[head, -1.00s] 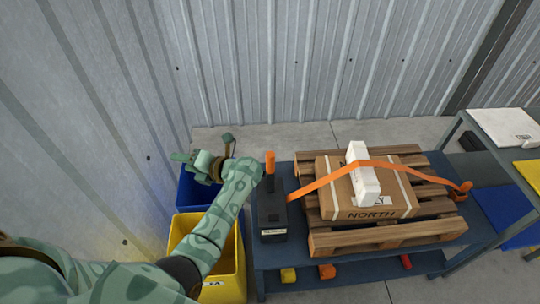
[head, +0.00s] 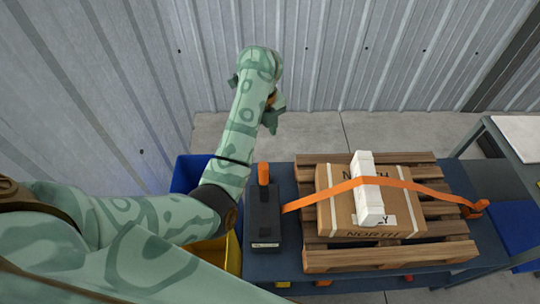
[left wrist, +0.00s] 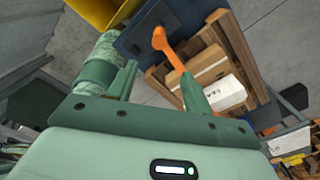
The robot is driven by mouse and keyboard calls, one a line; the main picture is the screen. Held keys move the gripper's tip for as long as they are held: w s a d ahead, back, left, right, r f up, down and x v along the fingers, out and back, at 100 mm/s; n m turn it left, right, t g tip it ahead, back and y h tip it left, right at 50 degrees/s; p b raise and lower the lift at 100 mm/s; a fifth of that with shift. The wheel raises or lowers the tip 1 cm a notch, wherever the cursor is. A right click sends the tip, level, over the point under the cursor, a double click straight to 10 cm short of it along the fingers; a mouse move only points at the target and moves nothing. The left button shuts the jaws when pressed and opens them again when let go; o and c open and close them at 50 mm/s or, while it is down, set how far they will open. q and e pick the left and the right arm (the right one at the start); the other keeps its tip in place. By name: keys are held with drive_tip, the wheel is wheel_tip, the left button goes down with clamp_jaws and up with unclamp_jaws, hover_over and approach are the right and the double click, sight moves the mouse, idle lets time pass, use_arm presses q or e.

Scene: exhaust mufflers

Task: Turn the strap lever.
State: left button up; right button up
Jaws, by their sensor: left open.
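The orange strap lever (head: 263,173) stands upright on the dark ratchet box (head: 263,225) at the left end of the bench. An orange strap (head: 320,190) runs from the box over the carton (head: 340,210) and a white block (head: 367,195) to an orange hook (head: 475,209). My left gripper (head: 273,112) is raised above and beyond the lever, apart from it. The left wrist view shows its two fingers (left wrist: 157,82) open and empty, with the orange lever (left wrist: 159,38) beyond them. My right gripper is not in view.
The carton sits on a wooden pallet (head: 320,261) on the blue bench (head: 400,272). A blue bin (head: 187,172) and a yellow bin (head: 232,257) stand left of the bench, partly behind my arm. A corrugated metal wall (head: 350,60) is behind.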

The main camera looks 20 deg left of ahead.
use_arm(q)
drive_tip(key=b, duration=0.5)
hover_over(263, 162)
wheel_tip(263, 162, down, 7)
drive_tip(key=shift+s, duration=0.15)
wheel_tip(263, 162, down, 8)
drive_tip(key=b, duration=0.4)
drive_tip(key=shift+f+b, duration=0.15)
drive_tip(key=shift+b, duration=0.2)
drive_tip(key=shift+f, duration=0.4)
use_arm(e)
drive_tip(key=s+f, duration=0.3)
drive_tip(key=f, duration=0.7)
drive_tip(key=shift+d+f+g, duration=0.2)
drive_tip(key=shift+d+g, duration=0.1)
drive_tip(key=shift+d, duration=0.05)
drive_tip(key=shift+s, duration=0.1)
use_arm(q)
clamp_jaws()
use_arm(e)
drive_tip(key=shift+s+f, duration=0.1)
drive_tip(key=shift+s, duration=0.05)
